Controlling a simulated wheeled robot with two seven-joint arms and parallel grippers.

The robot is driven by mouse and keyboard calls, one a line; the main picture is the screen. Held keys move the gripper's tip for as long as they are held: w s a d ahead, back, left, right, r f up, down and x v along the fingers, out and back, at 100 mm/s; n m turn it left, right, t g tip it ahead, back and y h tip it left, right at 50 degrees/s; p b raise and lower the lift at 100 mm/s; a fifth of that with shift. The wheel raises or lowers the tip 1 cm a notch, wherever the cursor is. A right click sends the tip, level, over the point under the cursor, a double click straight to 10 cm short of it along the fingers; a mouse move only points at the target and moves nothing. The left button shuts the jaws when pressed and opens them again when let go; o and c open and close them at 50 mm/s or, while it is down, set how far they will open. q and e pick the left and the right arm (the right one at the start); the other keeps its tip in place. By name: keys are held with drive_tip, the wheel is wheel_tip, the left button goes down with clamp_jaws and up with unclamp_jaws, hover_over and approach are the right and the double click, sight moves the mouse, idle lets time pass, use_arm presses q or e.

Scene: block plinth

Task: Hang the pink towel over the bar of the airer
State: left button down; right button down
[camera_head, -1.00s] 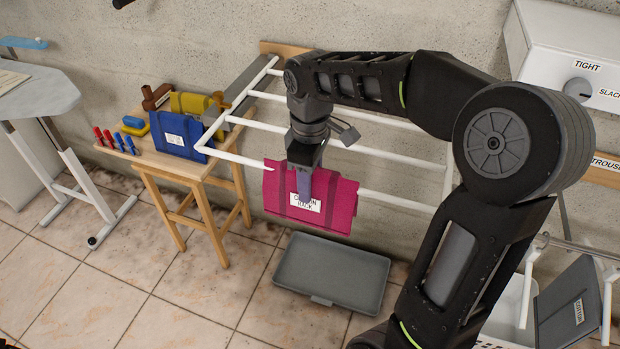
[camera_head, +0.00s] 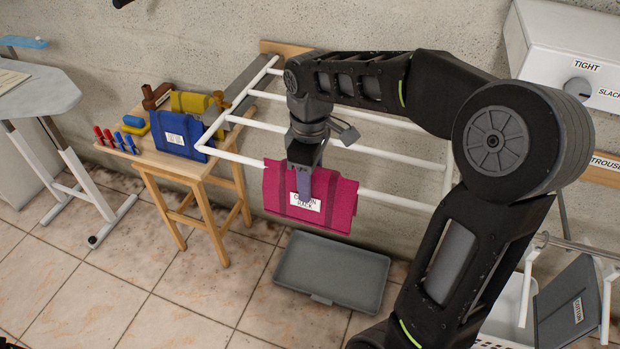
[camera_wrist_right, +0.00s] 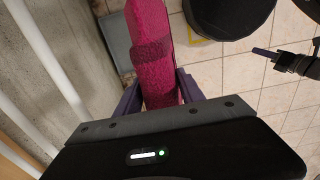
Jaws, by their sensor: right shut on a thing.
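The folded pink towel (camera_head: 338,206) has darker bands and a white label. It hangs at the airer's front bar (camera_head: 395,200) in the head view. The bar shows on both sides of the towel, but I cannot tell whether the towel rests on it. My right gripper (camera_head: 304,196) is shut on the towel, pointing down. In the right wrist view, the towel (camera_wrist_right: 152,50) lies between the two fingers of the gripper (camera_wrist_right: 160,95). White airer bars (camera_wrist_right: 48,58) run to its left there.
A grey tray (camera_head: 332,273) lies on the floor below the towel. A wooden stool (camera_head: 185,168) with a blue folded cloth (camera_head: 180,136) and several small items stands to the left. A white box with a dial (camera_head: 570,60) is on the wall at right.

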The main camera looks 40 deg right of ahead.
drive_tip(key=shift+f, duration=0.1)
idle(0.3)
drive_tip(key=shift+f+b, duration=0.45)
drive_tip(key=shift+f, duration=0.1)
drive_tip(key=shift+c, duration=0.8)
unclamp_jaws()
drive_tip(key=shift+r+p, duration=2.1)
drive_tip(key=shift+r, duration=0.45)
